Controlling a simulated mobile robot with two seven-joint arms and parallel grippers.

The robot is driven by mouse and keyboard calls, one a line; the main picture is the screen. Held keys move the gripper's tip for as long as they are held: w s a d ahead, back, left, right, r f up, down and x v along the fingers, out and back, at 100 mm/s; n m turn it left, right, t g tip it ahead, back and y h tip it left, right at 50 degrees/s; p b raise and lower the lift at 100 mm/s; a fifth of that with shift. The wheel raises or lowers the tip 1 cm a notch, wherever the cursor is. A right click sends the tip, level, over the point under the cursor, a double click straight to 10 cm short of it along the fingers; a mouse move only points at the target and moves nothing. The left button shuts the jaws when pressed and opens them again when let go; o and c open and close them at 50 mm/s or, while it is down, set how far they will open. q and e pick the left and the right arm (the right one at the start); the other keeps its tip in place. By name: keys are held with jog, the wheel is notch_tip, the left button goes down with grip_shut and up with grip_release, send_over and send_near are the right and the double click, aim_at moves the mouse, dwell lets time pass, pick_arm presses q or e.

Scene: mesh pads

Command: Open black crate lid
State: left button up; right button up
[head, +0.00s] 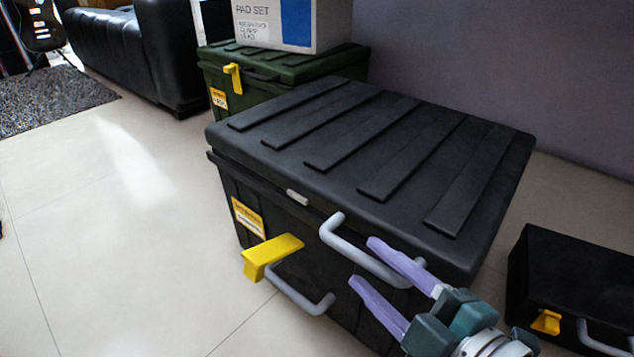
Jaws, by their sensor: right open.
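The black crate (250,200) stands on the floor in the middle of the head view. Its ribbed black lid (400,122) lies over the top, with a dark seam between lid and body. A grey lid handle (345,250) sticks out at the front. Below it, a yellow latch (272,254) juts outward beside a lower grey handle (300,297). My right gripper (366,263) is open at the crate's front, its purple fingers on either side of the lid handle's bar in the picture. I cannot tell whether they touch it. My left gripper is out of view.
A green crate (285,92) with a white and blue box (270,22) on it stands behind the black crate. A smaller black case (570,275) sits close at the right. A wall is behind. A black sofa (130,50) is far left; the left floor is clear.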

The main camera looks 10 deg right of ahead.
aim_at(366, 262)
jog(key=b+x, duration=0.1)
jog(key=x, duration=0.3)
grip_shut()
dwell(0.4)
jog(key=shift+r, duration=0.1)
dwell(0.9)
